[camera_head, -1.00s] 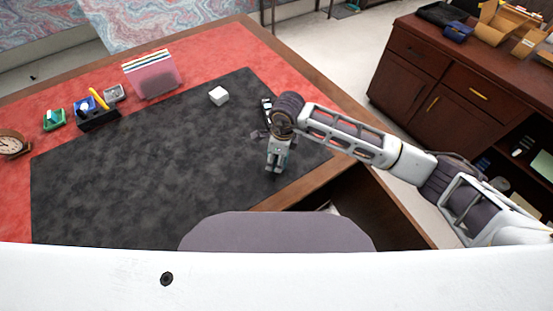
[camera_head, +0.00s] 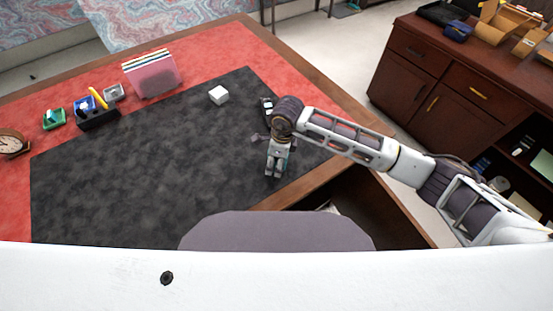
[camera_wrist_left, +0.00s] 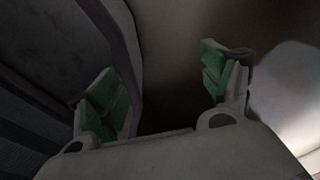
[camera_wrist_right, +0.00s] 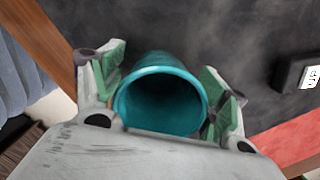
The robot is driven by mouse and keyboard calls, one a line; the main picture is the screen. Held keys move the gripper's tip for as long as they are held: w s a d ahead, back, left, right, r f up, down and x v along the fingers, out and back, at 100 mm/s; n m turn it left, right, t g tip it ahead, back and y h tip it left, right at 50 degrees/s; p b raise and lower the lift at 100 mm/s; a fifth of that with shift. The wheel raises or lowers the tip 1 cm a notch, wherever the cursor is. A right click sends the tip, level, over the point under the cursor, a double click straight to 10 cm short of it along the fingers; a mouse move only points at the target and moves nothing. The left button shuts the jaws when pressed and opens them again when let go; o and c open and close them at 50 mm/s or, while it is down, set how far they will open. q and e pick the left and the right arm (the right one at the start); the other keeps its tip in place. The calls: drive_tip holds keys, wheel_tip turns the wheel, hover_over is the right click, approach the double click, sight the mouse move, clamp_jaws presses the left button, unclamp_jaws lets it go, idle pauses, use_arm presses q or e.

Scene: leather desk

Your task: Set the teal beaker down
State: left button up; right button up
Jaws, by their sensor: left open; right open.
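The teal beaker (camera_wrist_right: 160,98) shows in the right wrist view with its round open mouth facing the camera. It sits between the two spread green-padded fingers of my right gripper (camera_wrist_right: 163,92), which is open around it. Its base is hidden in that view, so I cannot see its contact with the surface. In the head view my right gripper (camera_head: 275,170) is low over the right part of the dark desk mat (camera_head: 140,165), and hides most of the beaker. My left gripper (camera_wrist_left: 165,92) is open and empty in its dim wrist view; it is outside the head view.
A white cube (camera_head: 219,95) lies on the mat. A black device (camera_head: 266,104) is just beyond my right gripper, also at the edge of its wrist view. A file holder (camera_head: 151,76), a pen organizer (camera_head: 97,117) and a clock (camera_head: 12,144) stand farther left. The mat's middle is clear.

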drive_tip(key=shift+r, duration=0.55)
drive_tip(key=r, duration=0.3)
drive_tip(key=shift+d+r, duration=0.1)
drive_tip(key=shift+d, duration=0.15)
use_arm(q)
drive_tip(key=shift+s+a+f, duration=0.1)
drive_tip(key=shift+s+f, duration=0.05)
drive_tip(key=shift+s, duration=0.45)
drive_tip(key=shift+s+a+f, duration=0.1)
drive_tip(key=shift+s+f, duration=0.05)
drive_tip(key=shift+s, duration=0.4)
use_arm(e)
wheel_tip(320, 180, up, 8)
drive_tip(key=shift+d, duration=0.45)
